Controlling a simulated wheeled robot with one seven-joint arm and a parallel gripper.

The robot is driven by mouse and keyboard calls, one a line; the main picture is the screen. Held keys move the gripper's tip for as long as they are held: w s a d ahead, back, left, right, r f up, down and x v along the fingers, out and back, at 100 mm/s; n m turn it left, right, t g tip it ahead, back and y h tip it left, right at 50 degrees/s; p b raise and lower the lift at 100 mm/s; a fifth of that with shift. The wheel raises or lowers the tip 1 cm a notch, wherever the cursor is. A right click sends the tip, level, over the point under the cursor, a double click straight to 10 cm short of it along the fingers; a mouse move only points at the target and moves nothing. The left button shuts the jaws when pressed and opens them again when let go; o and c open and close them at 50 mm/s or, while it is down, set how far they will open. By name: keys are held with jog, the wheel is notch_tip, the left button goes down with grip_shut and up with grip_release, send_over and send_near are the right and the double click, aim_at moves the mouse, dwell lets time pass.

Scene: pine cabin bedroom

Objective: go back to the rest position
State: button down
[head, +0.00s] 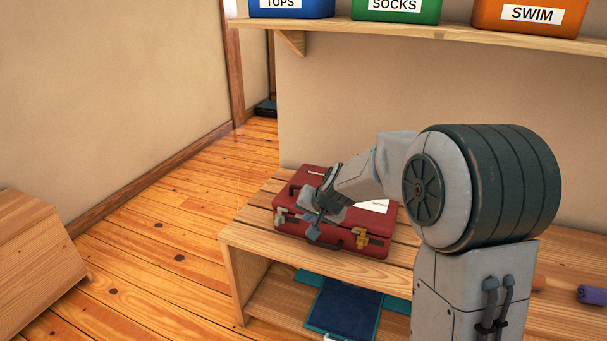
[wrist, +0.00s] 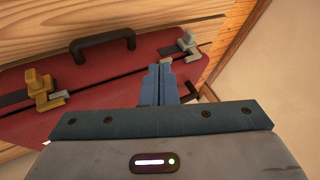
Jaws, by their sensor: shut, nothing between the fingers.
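My gripper (head: 314,232) is at the front of a red case (head: 290,222) in the head view. The wrist view shows my gripper (wrist: 160,72) with its fingers together and nothing between them, in front of the case (wrist: 110,88). The case lies closed on a wooden bench (head: 250,232). It has a dark handle (wrist: 103,46), a brass latch (wrist: 42,90) and a grey latch (wrist: 186,50). My arm hides part of the case in the head view. I cannot tell whether the fingers touch it.
A shelf (head: 440,31) above the bench holds a blue TOPS bin (head: 290,7), a green SOCKS bin (head: 396,10) and an orange SWIM bin (head: 530,15). A dark blue folded item (head: 345,308) is below the bench top. A purple-ended object (head: 591,295) lies at right.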

jog(key=s+d+r+n+g+h+p, duration=0.1)
jog(key=s+d+r+p, duration=0.2)
jog(key=s+r+p, duration=0.6)
jog(key=s+d+r+n+g+h+p, duration=0.1)
jog(key=s+d+r+p, duration=0.3)
jog(key=s+r+p, duration=0.6)
jog(key=s+d+r+n+g+h+p, duration=0.1)
jog(key=s+d+r+p, duration=0.3)
jog(key=s+r+p, duration=0.6)
notch_tip(320, 180, up, 5)
jog(key=shift+s+f+g, duration=0.2)
jog(key=shift+s+g, duration=0.2)
jog(key=shift+s, duration=0.5)
